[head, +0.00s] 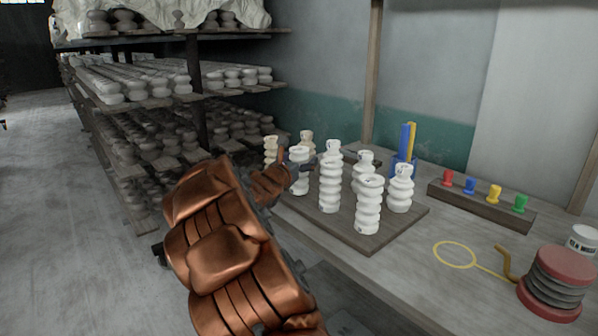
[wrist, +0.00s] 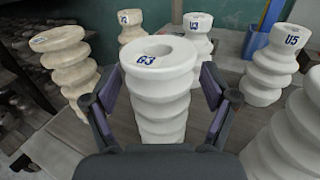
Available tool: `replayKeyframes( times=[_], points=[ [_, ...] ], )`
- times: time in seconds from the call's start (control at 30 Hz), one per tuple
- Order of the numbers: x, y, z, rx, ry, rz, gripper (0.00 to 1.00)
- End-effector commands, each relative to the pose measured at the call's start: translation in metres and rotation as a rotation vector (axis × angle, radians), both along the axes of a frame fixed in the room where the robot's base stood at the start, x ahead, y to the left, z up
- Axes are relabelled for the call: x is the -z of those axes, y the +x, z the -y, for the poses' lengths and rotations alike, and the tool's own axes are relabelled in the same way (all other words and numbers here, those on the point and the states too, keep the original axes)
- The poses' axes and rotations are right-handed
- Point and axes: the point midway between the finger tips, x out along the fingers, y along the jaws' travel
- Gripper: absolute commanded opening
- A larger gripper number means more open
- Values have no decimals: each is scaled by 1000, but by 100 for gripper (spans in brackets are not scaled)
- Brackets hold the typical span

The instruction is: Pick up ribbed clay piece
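A white ribbed clay piece marked "G3" stands upright between the fingers of my gripper (wrist: 160,98) in the wrist view; this G3 piece (wrist: 162,76) has a hollow top. The fingers are spread on both sides, with narrow gaps beside it. In the head view my gripper (head: 288,172) is at the left part of the board, by a white piece (head: 299,154) that it partly hides. Other ribbed pieces stand around: a beige one (wrist: 64,62) at left, one marked "V3" (wrist: 197,34) behind, "U5" (wrist: 269,68) at right, and an unmarked-looking one (wrist: 290,135) close at right.
The pieces stand on a dark board (head: 360,238) on the workbench. A blue holder (head: 402,165) is behind them. A peg block (head: 480,205), yellow loop (head: 455,255) and red-topped ribbed stack (head: 556,285) lie to the right. Loaded shelves (head: 165,100) stand at left.

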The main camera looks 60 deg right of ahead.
Motion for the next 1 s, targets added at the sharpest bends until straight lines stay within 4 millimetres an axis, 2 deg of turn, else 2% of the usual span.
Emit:
replayKeyframes(
  times=[0.07,0.73,0.77,1.0],
  points=[
    [0,0,0,0,0,0,72],
    [0,0,0,0,0,0,2],
    [0,0,0,0,0,1,0],
    [-1,0,0,0,-1,1,0]
  ],
)
